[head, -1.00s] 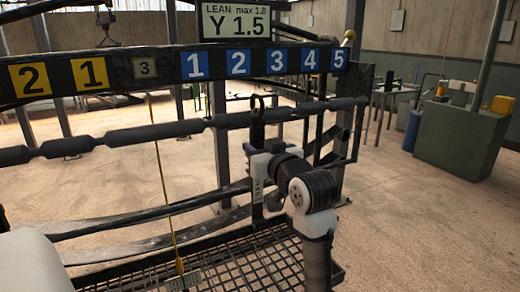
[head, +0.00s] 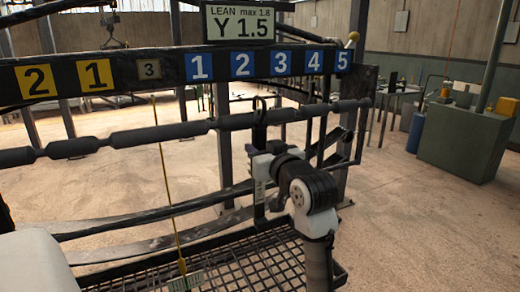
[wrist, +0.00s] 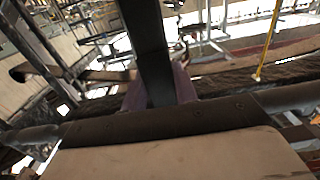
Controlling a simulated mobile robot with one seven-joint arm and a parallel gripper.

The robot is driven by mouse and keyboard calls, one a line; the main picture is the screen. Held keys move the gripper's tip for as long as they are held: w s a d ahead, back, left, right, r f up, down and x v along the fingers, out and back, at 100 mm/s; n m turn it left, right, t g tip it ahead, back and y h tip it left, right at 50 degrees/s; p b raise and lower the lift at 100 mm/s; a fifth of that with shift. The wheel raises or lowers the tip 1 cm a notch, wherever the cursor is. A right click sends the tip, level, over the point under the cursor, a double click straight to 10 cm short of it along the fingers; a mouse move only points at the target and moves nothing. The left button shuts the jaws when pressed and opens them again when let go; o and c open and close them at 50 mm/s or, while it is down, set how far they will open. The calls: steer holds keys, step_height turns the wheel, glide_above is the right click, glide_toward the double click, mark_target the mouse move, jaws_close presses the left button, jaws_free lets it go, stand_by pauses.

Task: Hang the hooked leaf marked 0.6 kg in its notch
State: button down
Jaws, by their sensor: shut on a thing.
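The hooked leaf (head: 259,138) is a dark flat upright bar with a hook at its top and a pale label low down, too small to read. In the head view my gripper (head: 262,165) is shut on it below the hook. In the wrist view the dark bar (wrist: 145,40) stands between the fingers of my gripper (wrist: 160,95). The hook stands at the dark rail (head: 180,130), its top above it, under the blue 2 and 3 plates. I cannot tell whether the hook rests on the rail or is apart from it. The rail has thinner necks between thicker lengths.
A number beam (head: 120,72) runs above the rail, with a sign (head: 238,22) reading "LEAN max 1.8, Y 1.5". A thin yellow rod (head: 167,190) hangs at left. A mesh tray (head: 235,262) lies below. Dark uprights stand close right of the leaf.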

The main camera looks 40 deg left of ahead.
steer(key=shift+f+b, duration=0.75)
steer(key=shift+f, duration=0.4)
steer(key=c, duration=1.1)
jaws_free()
steer(key=shift+o, duration=0.4)
steer(key=shift+a+f, duration=0.1)
steer(key=shift+f, duration=0.05)
steer(key=b+v, duration=0.2)
steer(key=v, duration=2.2)
